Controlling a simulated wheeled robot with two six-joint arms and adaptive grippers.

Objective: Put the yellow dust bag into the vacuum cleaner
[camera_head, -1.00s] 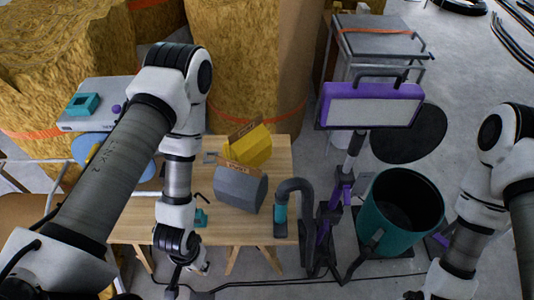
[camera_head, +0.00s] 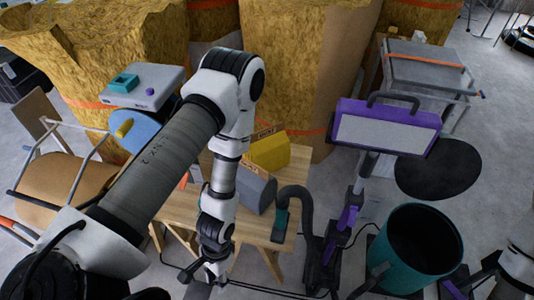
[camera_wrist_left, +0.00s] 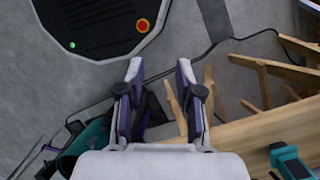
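The yellow dust bag (camera_head: 268,153) lies at the back of the wooden table, partly hidden behind my left arm. A similar grey bag (camera_head: 258,193) sits in front of it, also partly covered. A teal open-topped drum (camera_head: 420,250), which looks like the vacuum cleaner's body, stands on the floor at right with a dark interior. My left gripper (camera_head: 210,272) is low at the table's front edge, away from the yellow bag. In the left wrist view its fingers (camera_wrist_left: 159,75) are apart with nothing between them.
The wooden table (camera_head: 185,208) carries a black hose with a teal end (camera_head: 283,215) near its right edge. A purple-framed panel (camera_head: 388,127) on a stand rises behind the drum. A teal tool (camera_wrist_left: 290,160) lies on the table. Cables cross the floor.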

